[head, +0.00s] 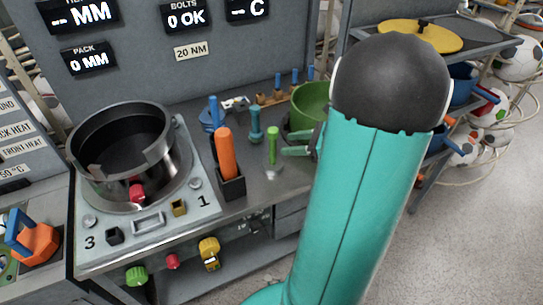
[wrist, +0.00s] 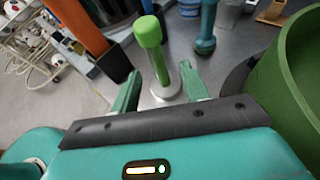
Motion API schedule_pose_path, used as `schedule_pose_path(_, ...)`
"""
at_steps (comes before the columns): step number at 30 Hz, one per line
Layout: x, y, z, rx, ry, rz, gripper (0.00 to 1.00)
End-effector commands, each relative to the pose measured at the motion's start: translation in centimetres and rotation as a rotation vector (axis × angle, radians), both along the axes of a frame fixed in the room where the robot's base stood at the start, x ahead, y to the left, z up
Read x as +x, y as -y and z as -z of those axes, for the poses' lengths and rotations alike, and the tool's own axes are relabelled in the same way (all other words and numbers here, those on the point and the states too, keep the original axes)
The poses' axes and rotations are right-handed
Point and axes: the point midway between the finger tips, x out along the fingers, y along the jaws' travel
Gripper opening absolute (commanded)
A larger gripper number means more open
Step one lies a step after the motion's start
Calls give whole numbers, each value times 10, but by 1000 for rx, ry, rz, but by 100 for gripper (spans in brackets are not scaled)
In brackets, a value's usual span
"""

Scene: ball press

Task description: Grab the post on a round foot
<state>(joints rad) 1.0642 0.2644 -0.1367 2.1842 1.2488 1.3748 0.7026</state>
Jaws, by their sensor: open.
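A bright green post (head: 272,150) with a thicker head stands upright on a round grey metal foot on the bench. In the wrist view the green post (wrist: 158,62) and its round foot (wrist: 166,91) show just beyond and between my two fingertips. My gripper (wrist: 158,72) is open, with a green finger on either side of the post's line and no clear contact. In the head view my gripper (head: 287,150) reaches in from the right beside the post, partly hidden by my arm.
An orange-handled tool stands in a black holder (head: 231,185) left of the post. A teal post (head: 255,125) is behind it, and a green bowl (head: 310,103) close on the right. The press pot (head: 125,150) stands further left. Bare bench lies around the foot.

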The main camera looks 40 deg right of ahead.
Motion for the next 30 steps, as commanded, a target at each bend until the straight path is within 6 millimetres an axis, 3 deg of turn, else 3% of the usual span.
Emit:
schedule_pose_path(3, 16, -10, 8, 1, -1, -3, 45)
schedule_pose_path(11, 33, -21, 15, -1, -1, -4, 45)
schedule_pose_path(19, 63, -40, 30, 0, -1, -4, 45)
schedule_pose_path(27, 67, -42, 31, -1, 0, -3, 45)
schedule_pose_path(30, 67, -42, 31, -1, 0, -3, 26)
